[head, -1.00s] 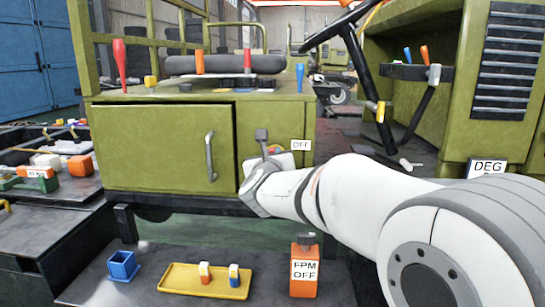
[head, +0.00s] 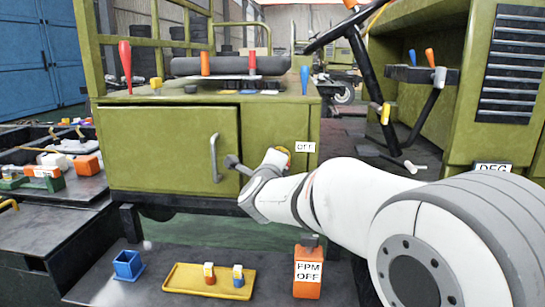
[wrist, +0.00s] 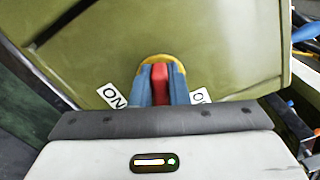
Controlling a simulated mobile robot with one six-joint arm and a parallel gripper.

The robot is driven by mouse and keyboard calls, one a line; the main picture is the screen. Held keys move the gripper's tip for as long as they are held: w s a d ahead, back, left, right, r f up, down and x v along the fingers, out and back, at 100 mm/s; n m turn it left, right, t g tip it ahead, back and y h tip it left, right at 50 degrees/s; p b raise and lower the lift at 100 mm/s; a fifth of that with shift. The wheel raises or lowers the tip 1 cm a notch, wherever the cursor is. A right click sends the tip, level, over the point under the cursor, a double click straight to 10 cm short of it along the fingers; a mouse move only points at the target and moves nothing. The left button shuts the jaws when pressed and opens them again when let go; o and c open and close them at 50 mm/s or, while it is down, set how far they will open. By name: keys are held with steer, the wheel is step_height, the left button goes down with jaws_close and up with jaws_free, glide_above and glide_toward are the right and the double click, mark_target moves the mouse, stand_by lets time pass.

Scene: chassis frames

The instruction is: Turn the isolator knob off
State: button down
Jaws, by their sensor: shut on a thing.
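The isolator is on the front of the green cabinet (head: 290,122). In the wrist view its red knob (wrist: 160,84) stands on a yellow round plate (wrist: 161,59). My gripper (wrist: 162,90) has a blue finger pressed on each side of the red knob. An ON label (wrist: 112,96) is left of the knob. The OFF label (wrist: 201,97) is right of it, partly hidden by my gripper. In the head view the OFF label (head: 305,147) is right of my gripper (head: 275,160), which mostly hides the knob; a yellow edge shows.
A cabinet door with a handle (head: 215,157) is left of my gripper. Below are a yellow tray (head: 190,289), a blue bin (head: 127,265) and an orange FPM OFF box (head: 307,285). A black bar and lever (head: 385,105) stand to the right.

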steer(key=shift+a+f+n+p, duration=0.1)
steer(key=shift+n+p, duration=0.15)
steer(key=shift+n, duration=0.5)
steer(key=shift+d+f+n+p, duration=0.1)
steer(key=shift+n+p, duration=0.1)
steer(key=shift+n, duration=0.6)
steer(key=shift+a+f+n+p, duration=0.1)
steer(key=shift+n+p, duration=0.15)
steer(key=shift+n, duration=0.5)
steer(key=c, duration=1.4)
jaws_free()
steer(key=shift+s, duration=0.1)
steer(key=s+p, duration=0.1)
steer(key=s, duration=0.6)
steer(key=shift+s, duration=0.3)
steer(key=shift+a+p, duration=0.1)
steer(key=shift+p, duration=0.2)
